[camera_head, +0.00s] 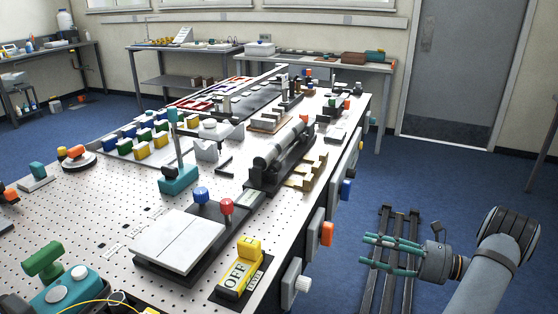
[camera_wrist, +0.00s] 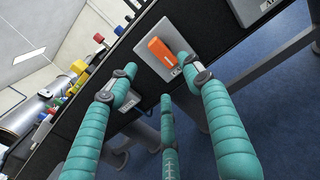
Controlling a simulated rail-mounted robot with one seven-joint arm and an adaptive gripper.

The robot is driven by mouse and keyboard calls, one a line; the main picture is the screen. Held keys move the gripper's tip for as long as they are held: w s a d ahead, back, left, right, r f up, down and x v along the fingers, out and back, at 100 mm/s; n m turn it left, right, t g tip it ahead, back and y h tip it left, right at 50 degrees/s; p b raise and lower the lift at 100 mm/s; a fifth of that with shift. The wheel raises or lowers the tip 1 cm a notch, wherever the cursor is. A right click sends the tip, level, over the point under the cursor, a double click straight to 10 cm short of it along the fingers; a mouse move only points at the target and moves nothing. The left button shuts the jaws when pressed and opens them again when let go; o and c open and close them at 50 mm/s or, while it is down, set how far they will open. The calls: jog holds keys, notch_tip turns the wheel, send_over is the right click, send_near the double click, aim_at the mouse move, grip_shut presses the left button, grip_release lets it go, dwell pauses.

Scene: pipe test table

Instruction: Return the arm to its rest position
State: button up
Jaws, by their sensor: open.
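My gripper (camera_head: 392,250) is at the right in the head view, off the right side of the pipe test table (camera_head: 131,206). Its teal fingers point left toward the table's side and are spread apart with nothing between them. In the wrist view my gripper (camera_wrist: 160,110) shows three teal fingers, open and empty. Beyond them is a grey plate with an orange switch (camera_wrist: 165,54) on the dark table side. The fingers appear apart from the switch, though the exact gap is hard to judge.
The table side carries several controls, including an orange one (camera_head: 327,234), a blue one (camera_head: 346,189) and a white knob (camera_head: 302,284). Blue floor (camera_head: 450,185) is open toward the grey door (camera_head: 455,70).

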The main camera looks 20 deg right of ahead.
aim_at(332, 237)
jog(key=x, duration=1)
jog(key=shift+a, duration=0.2)
jog(key=shift+w+f+n+b, duration=0.1)
jog(key=shift+f+n+b, duration=0.05)
jog(key=shift+n+b, duration=0.95)
